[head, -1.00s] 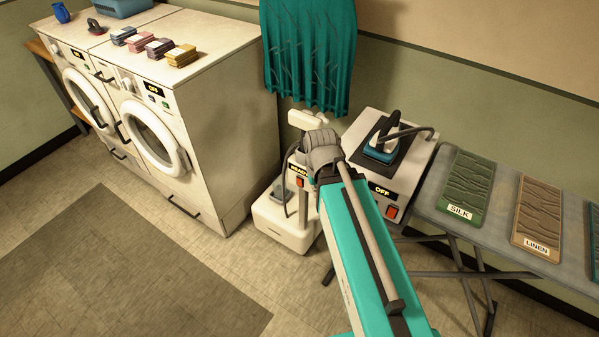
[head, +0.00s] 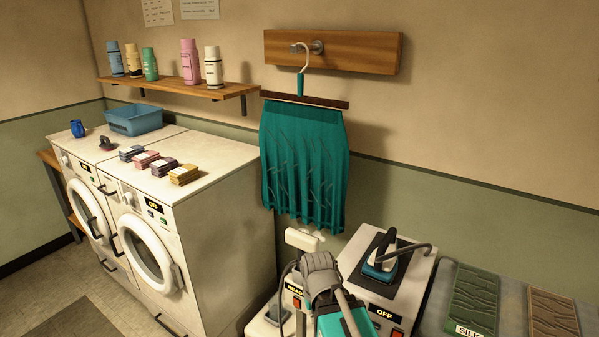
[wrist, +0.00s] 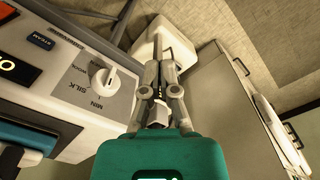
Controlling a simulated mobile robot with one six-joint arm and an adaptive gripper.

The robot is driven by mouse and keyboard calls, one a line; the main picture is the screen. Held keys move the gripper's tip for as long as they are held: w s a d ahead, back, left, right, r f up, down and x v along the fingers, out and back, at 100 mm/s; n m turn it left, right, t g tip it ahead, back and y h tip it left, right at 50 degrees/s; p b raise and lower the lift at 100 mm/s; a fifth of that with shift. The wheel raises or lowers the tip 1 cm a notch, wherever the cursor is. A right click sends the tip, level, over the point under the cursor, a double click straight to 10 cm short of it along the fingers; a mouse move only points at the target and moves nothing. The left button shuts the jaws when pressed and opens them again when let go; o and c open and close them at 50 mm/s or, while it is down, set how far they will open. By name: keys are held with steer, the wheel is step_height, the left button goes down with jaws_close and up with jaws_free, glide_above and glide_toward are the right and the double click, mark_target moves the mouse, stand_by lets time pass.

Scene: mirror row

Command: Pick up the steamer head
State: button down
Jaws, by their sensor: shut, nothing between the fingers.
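The steamer head (head: 303,240) looks like a white, rounded piece at the top of the garment steamer, just below the teal skirt. Its lower part is hidden by my wrist. My gripper stands in front of the steamer, close to the head; in the head view its fingers are hidden behind my grey wrist. In the wrist view my gripper (wrist: 163,68) is shut and empty, pointing down toward a white body (wrist: 150,42) that looks like the steamer base. I cannot make out the steamer head in the wrist view or tell whether I touch it.
The iron station (head: 372,283) with an iron (head: 381,262) stands close on the right; its dial (wrist: 103,80) is near my gripper. The teal skirt (head: 303,165) hangs above from a wall hook. Washing machines (head: 228,215) stand left. The ironing board (head: 435,310) is right.

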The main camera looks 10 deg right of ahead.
stand_by(0.4)
steer(key=c, duration=1)
jaws_free()
steer(key=o, duration=0.4)
steer(key=shift+d, duration=0.55)
steer(key=shift+s, duration=0.1)
